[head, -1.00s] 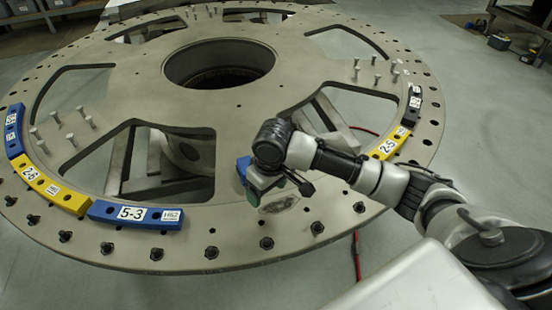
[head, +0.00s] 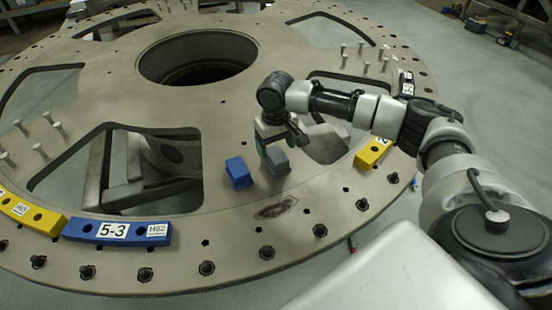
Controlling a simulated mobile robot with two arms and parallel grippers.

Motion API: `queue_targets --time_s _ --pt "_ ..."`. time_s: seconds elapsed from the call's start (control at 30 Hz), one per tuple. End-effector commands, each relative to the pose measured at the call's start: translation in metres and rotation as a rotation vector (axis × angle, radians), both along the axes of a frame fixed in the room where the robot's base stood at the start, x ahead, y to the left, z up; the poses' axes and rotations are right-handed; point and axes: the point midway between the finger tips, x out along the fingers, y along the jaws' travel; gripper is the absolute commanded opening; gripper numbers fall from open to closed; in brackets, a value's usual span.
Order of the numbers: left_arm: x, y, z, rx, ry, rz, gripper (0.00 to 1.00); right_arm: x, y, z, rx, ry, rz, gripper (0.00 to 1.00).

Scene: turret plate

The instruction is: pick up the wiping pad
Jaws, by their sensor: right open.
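A small blue block (head: 238,172) lies on the turret plate, left of my right gripper. A grey block (head: 275,163) is just below the gripper. Either may be the wiping pad; the picture does not settle which. My right gripper (head: 281,146) points down with its jaws open over the grey block, partly hiding it. I cannot tell whether the fingers touch it. A dark oval smudge (head: 275,207) marks the plate in front of the blocks. My left gripper is not in view.
The large round turret plate (head: 220,220) has open cut-outs, upright pins and bolts along its rim. A blue 5-3 segment (head: 118,231) and a yellow segment (head: 30,213) lie at left. Another yellow segment (head: 373,152) lies right of the gripper, near my arm.

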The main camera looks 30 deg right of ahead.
Motion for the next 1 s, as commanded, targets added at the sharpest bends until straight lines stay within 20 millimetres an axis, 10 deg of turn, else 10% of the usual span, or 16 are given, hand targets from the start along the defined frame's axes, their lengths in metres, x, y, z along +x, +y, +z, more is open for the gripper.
queue_targets --time_s 0.53,0.87,1.0 --pt "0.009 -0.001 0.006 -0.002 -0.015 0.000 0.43 -0.002 0.001 -0.038 0.000 0.000 0.002 0.75" --pt "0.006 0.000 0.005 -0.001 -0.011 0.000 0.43 -0.002 0.001 -0.038 0.000 0.000 0.001 0.24" --pt "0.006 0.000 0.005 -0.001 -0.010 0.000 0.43 -0.001 0.001 -0.038 0.000 -0.001 0.001 0.22"
